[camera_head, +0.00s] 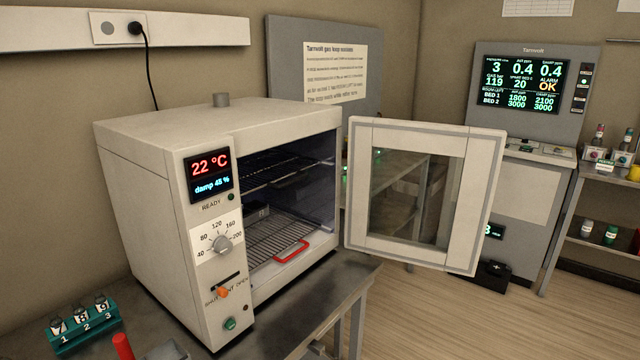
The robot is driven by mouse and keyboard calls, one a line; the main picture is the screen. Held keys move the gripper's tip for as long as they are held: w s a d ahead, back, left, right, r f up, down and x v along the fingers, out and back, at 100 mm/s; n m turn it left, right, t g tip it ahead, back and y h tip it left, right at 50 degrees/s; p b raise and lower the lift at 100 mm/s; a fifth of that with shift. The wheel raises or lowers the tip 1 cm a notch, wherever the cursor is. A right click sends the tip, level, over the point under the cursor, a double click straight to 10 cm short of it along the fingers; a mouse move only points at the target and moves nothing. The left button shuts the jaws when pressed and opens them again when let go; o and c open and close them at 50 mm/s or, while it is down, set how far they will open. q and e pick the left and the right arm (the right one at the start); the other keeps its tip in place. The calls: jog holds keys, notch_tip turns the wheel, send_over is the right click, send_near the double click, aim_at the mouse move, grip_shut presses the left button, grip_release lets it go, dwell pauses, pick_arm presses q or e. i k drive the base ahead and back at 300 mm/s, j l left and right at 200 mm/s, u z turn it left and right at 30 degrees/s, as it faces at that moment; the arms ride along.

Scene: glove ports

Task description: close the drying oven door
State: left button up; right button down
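The drying oven (165,200) is a white box standing on a dark metal table at the left. Its door (373,190), a white frame around a glass window, stands wide open, swung out to the right of the oven's opening. Inside the oven are wire racks (290,170), a small dark item (256,214) on the lower rack, and a red handle (292,252) at that rack's front. The oven display reads 22 °C and damp 45 %. Neither of my grippers is in view.
The dark table (318,298) holds a teal rack (82,328) with numbered pieces and a red-topped object (122,346) at the front left. A grey console (525,130) and a shelf with bottles (610,185) stand at the right. The wooden floor (440,320) before the door is clear.

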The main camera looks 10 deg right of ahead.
aim_at(481, 149)
jog(key=i+l+z, duration=0.2)
jog(key=l+z, duration=0.2)
jog(key=l, duration=0.15)
jog(key=i+l+z, duration=0.3)
jog(key=l+z, duration=0.15)
jog(key=i+l+z, duration=0.65)
jog(key=z, duration=0.15)
jog(key=i+l+z, duration=0.1)
jog(key=i+z, duration=0.35)
jog(key=i+u, duration=0.35)
jog(key=i+l+u, duration=0.15)
jog(key=i+u, duration=0.2)
jog(key=i+l+u, duration=0.2)
jog(key=i+u, duration=0.25)
jog(key=u, duration=0.35)
jog(key=i+u, duration=0.15)
jog(key=u, duration=0.25)
jog(key=i+l+u, duration=0.1)
jog(key=u, duration=0.35)
jog(key=i+l+u, duration=0.1)
jog(key=u, duration=0.3)
jog(key=i+l+u, duration=0.1)
jog(key=u, duration=0.35)
jog(key=i+l+u, duration=0.15)
jog(key=u, duration=0.25)
jog(key=i+l+u, duration=0.2)
jog(key=u, duration=0.2)
jog(key=i+l+u, duration=0.15)
jog(key=l+u, duration=0.2)
jog(key=j, duration=0.1)
